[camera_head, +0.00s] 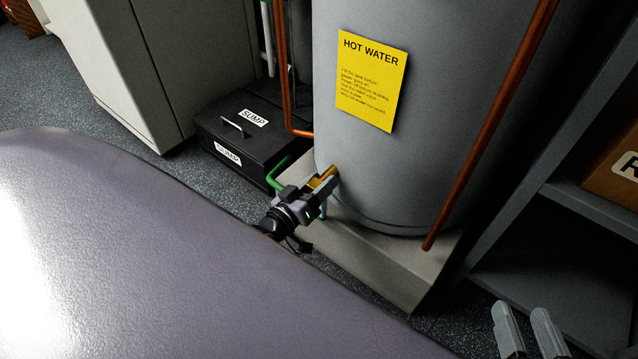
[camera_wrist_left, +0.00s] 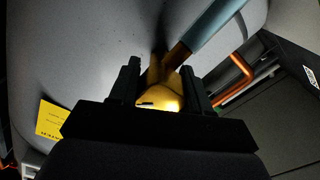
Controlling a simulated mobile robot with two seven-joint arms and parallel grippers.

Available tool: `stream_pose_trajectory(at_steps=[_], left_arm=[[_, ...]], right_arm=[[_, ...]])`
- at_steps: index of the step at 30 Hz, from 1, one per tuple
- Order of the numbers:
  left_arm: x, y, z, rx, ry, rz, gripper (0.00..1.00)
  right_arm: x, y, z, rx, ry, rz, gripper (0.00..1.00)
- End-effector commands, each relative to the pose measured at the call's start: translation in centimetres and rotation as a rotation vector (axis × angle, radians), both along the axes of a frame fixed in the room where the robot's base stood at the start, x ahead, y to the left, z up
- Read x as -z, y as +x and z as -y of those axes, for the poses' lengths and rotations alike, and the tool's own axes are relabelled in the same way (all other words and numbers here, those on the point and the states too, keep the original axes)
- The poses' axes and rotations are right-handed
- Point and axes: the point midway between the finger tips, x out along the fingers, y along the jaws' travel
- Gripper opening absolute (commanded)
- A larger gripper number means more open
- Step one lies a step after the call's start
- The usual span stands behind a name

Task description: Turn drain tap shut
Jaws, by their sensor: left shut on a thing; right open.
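The brass drain tap (camera_head: 328,174) is low on the front of the grey hot water tank (camera_head: 400,150). My left gripper (camera_head: 322,186) is shut on the tap and covers much of it in the head view. In the left wrist view, the rounded brass part of the tap (camera_wrist_left: 158,98) sits between the two dark fingers of my left gripper (camera_wrist_left: 161,75). A blue-grey bar or pipe (camera_wrist_left: 212,24) runs from the brass to the upper right there; I cannot tell whether it is the handle. My right gripper (camera_head: 528,325) is open and empty at the bottom right.
A black sump box (camera_head: 240,125) stands left of the tank, with a green pipe (camera_head: 278,172) near the tap. Copper pipes (camera_head: 500,115) run beside the tank, which stands on a pale plinth (camera_head: 385,275). Grey shelving (camera_head: 590,205) with a carton (camera_head: 612,165) is at right.

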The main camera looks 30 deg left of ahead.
Motion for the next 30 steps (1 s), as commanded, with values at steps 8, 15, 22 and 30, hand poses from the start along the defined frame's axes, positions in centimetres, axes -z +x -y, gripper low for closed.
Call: stream_pose_trajectory(at_steps=[8,15,22,30], left_arm=[[-0.12,0.09,-0.10,-0.003,-0.263,-0.014,0.17],[-0.14,0.12,-0.14,-0.002,-0.484,-0.031,0.17],[-0.11,0.14,-0.21,-0.003,-0.660,-0.044,0.17],[-0.17,0.15,-0.28,-0.003,-0.788,-0.053,0.17]], right_arm=[[-0.29,0.10,0.15,0.006,-0.006,0.024,0.49],[-0.43,0.05,0.32,0.010,-0.014,0.043,0.49],[-0.13,-0.30,0.57,0.011,-0.034,0.051,0.49],[-0.39,-0.37,0.77,0.011,-0.048,0.072,0.49]])
